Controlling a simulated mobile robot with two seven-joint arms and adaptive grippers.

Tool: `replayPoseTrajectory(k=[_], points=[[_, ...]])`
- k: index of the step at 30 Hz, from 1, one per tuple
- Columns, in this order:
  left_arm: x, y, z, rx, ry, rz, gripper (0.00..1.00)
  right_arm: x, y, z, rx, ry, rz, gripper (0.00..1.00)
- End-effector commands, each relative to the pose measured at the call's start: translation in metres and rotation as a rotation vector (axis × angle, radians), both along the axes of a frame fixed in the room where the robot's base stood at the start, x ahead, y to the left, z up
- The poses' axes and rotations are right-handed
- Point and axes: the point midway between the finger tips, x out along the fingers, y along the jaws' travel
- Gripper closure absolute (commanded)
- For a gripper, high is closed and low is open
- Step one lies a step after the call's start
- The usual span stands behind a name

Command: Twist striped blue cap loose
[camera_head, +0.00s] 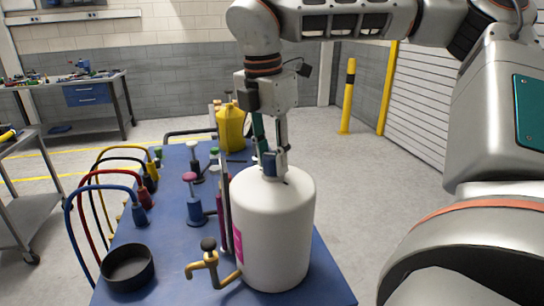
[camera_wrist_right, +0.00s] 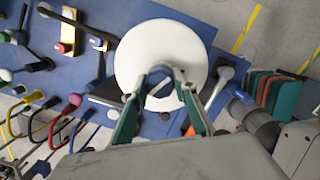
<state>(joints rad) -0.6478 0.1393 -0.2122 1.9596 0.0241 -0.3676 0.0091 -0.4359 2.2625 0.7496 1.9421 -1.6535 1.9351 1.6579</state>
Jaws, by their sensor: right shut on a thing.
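A large white jug (camera_head: 272,235) stands upright on the blue bench top, with a magenta label on its left side. The striped blue cap (camera_head: 268,165) sits on its top and is partly hidden by my fingers. My right gripper (camera_head: 271,160) points straight down and is shut on the cap. In the right wrist view the fingertips of my right gripper (camera_wrist_right: 160,78) lie on either side of the cap (camera_wrist_right: 160,88), against the white jug top (camera_wrist_right: 160,45). Whether the cap has turned cannot be told. My left gripper is not in view.
A black round dish (camera_head: 127,267) and a brass tap (camera_head: 206,265) stand near the front of the blue bench (camera_head: 170,235). Colored hoses (camera_head: 90,190) arch at the left. A yellow jug (camera_head: 231,128) stands behind. Floor to the right is partly clear.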

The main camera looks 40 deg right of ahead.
Motion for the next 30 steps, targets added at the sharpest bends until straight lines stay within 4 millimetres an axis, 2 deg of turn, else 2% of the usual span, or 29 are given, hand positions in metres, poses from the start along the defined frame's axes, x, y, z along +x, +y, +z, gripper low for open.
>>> replayPoseTrajectory(k=[5,14,24,30], points=[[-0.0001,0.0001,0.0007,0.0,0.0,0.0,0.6,-0.0011,-0.0003,-0.0013,0.0,0.003,0.143,0.98],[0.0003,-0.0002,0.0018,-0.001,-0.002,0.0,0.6,-0.0011,-0.0003,-0.0022,0.0,0.005,0.166,0.98],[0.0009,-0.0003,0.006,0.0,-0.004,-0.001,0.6,-0.0024,-0.0007,-0.0028,0.0,0.007,0.484,0.98],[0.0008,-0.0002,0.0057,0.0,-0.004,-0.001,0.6,-0.0026,-0.0007,-0.0042,0.002,0.009,0.5,0.98]])
